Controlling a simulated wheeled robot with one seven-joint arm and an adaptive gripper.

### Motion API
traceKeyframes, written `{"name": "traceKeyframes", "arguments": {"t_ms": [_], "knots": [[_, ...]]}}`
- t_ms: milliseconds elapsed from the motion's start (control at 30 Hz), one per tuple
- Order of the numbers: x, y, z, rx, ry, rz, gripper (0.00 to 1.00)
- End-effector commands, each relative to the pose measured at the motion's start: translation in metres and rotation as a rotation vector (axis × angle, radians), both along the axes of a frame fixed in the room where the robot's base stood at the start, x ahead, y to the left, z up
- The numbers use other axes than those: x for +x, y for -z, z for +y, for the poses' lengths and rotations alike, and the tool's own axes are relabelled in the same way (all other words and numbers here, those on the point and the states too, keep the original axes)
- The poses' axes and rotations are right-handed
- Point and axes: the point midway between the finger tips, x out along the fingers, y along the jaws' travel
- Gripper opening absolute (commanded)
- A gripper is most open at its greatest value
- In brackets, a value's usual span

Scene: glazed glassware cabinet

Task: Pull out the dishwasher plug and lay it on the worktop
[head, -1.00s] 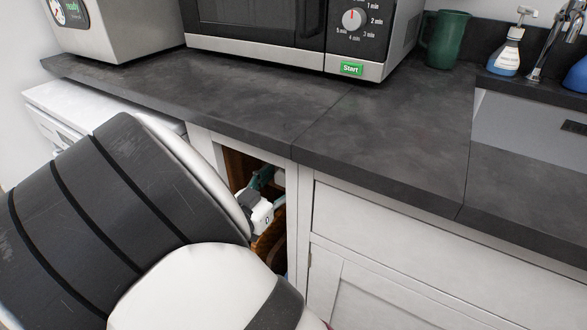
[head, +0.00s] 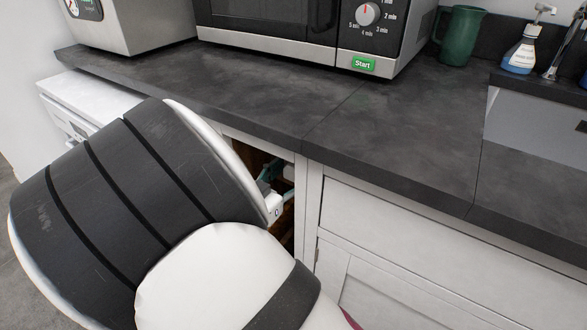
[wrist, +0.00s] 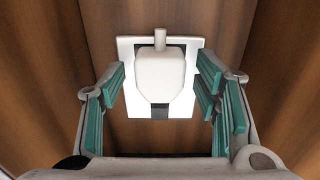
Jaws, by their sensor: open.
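The white plug (wrist: 160,76) shows in the middle of the wrist view, with its cord end at the top. It sits at a white socket plate (wrist: 126,50) on the back of a brown wooden recess. My gripper (wrist: 161,82) is open, with one teal-padded finger on each side of the plug and visible gaps between. In the head view my gripper (head: 268,180) is inside the cabinet opening, mostly hidden by my arm, and the plug cannot be seen there. The dark grey worktop (head: 400,110) lies above the opening.
A microwave (head: 300,30), a steel-sided appliance (head: 135,25), a green jug (head: 460,35) and a soap bottle (head: 522,52) stand along the back of the worktop. Its front is clear. The white dishwasher (head: 85,105) is left of the opening. The recess walls (wrist: 50,60) are close around my gripper.

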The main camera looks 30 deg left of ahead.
Motion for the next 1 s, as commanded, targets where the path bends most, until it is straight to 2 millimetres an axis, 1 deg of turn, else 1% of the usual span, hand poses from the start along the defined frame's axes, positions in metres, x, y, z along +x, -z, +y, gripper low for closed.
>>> {"name": "traceKeyframes", "arguments": {"t_ms": [700, 733, 767, 800, 867, 900, 967, 1000], "knots": [[-0.0001, 0.0005, 0.0001, 0.0, 0.0, 0.001, 0.57], [-0.0001, 0.0005, 0.0001, 0.0, 0.0, 0.001, 0.54], [-0.0001, 0.0005, 0.0001, 0.0, 0.0, 0.001, 0.48], [-0.0001, 0.0005, 0.0, 0.0, 0.0, 0.001, 0.39], [-0.0001, 0.0004, 0.0, 0.0, 0.0, 0.001, 0.25], [-0.0001, 0.0004, 0.0, 0.0, 0.0, 0.001, 0.16], [0.0, 0.0004, 0.0, 0.0, 0.0, 0.001, 0.02], [0.0, 0.0003, 0.0, 0.0, 0.0, 0.001, 0.0]]}}
